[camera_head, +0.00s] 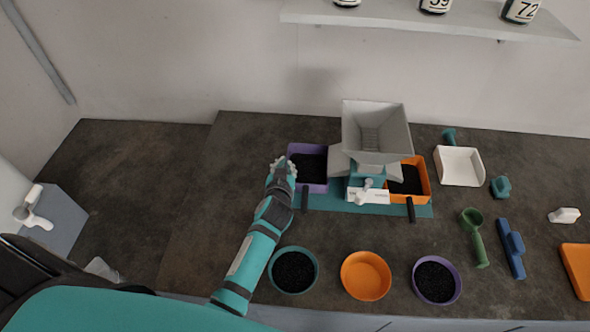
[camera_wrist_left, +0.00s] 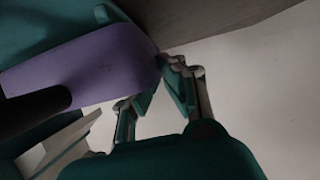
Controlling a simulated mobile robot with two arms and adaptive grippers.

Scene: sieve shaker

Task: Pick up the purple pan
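The purple pan (camera_head: 323,186) is a rectangular tray with a dark handle, holding black granules, on the left side of the sieve shaker (camera_head: 375,140). My left gripper (camera_head: 284,163) is at the pan's left side. In the left wrist view, the purple pan (camera_wrist_left: 95,62) shows one plain wall and its dark handle at the left. The left gripper's fingers (camera_wrist_left: 157,92) are spread apart near the pan's rounded corner. Whether they touch it I cannot tell. My right gripper is not in view.
An orange pan (camera_head: 424,180) sits on the shaker's right side. A teal bowl (camera_head: 316,277), an orange bowl (camera_head: 366,276) and a purple bowl (camera_head: 459,286) stand along the front. A white tray (camera_head: 459,167) and scoops lie right. The bench (camera_head: 230,170) left of my arm is clear.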

